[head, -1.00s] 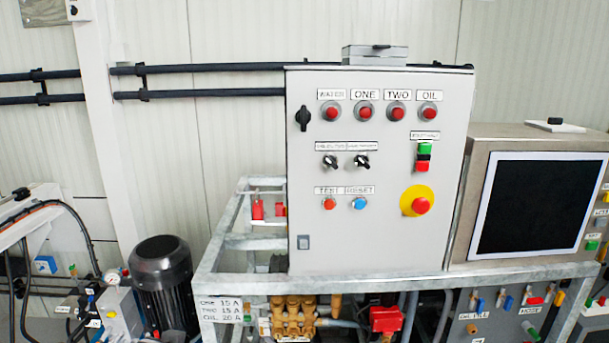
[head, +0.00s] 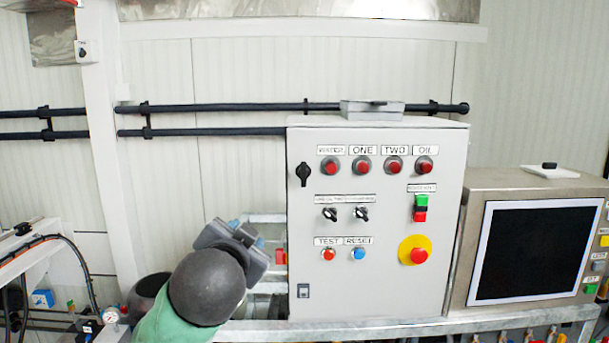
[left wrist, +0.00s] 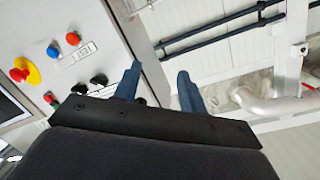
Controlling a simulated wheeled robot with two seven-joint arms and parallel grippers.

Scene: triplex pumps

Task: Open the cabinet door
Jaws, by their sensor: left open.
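The grey cabinet (head: 385,225) stands upright on a metal frame, its front door shut. A black rotary handle (head: 303,174) sits at the door's upper left, and a small latch (head: 303,291) at its lower left. My left gripper (head: 258,240) is left of the cabinet, apart from the door in the head view. In the left wrist view its two blue fingers (left wrist: 160,88) are spread with nothing between them. The cabinet door (left wrist: 85,25) lies at the left there, with the side edge near the left finger. My right gripper is not in view.
A grey box (head: 372,110) lies on the cabinet top. A monitor (head: 537,250) stands close at the right. Black pipes (head: 220,131) run along the wall behind. The metal frame rail (head: 400,328) passes below the cabinet.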

